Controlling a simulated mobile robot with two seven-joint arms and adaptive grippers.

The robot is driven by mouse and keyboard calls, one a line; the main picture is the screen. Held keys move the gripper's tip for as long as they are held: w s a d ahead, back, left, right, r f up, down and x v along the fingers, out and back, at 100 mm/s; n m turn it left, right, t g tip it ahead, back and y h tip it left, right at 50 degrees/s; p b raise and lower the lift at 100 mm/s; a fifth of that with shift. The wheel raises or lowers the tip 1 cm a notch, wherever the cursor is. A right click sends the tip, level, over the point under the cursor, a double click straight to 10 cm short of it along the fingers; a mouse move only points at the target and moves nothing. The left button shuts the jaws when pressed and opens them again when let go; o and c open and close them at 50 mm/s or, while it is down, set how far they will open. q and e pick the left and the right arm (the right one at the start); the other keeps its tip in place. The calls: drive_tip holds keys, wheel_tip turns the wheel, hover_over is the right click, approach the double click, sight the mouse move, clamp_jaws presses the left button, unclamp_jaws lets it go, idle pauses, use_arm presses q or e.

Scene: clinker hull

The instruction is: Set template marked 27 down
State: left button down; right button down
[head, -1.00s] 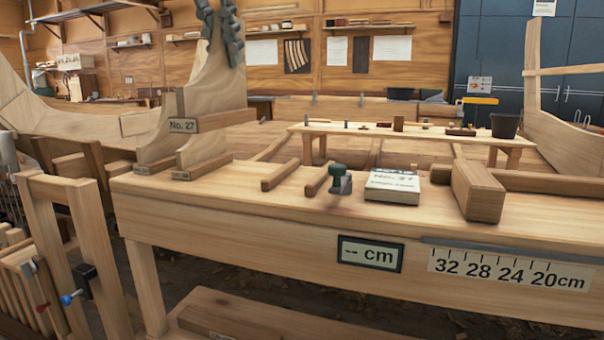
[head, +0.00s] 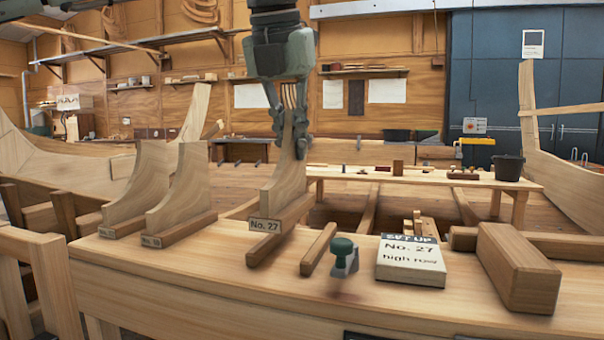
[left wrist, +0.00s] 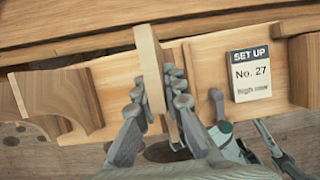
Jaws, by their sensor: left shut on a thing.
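The template marked 27 (head: 284,183) is a pale curved wooden piece, upright, with a "No. 27" label at its lower front. My left gripper (head: 292,140) is shut on its upper part from above. In the left wrist view the template (left wrist: 150,65) shows nearly edge-on between the fingers (left wrist: 155,103). Its foot is at a dark wooden bar (head: 270,245) on the bench (head: 200,275); I cannot tell whether it touches bar or bench. The "SET UP No. 27" card (head: 410,260) lies to the right, also in the left wrist view (left wrist: 250,75). My right gripper is not seen.
Two similar templates (head: 140,185) (head: 180,190) stand to the left on the bench. Another wooden bar (head: 318,250) and a green-topped clamp (head: 344,256) lie close to the right. A thick wooden block (head: 520,268) is farther right. The front bench strip is clear.

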sight(305, 196)
use_arm(q)
drive_tip(key=shift+d+f, duration=0.45)
drive_tip(key=shift+d, duration=0.25)
wheel_tip(305, 196, down, 3)
drive_tip(key=shift+f, duration=0.5)
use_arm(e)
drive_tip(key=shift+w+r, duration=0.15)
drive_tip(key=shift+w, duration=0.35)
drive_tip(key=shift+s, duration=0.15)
use_arm(q)
drive_tip(key=shift+f, duration=0.1)
drive_tip(key=c, duration=1.6)
unclamp_jaws()
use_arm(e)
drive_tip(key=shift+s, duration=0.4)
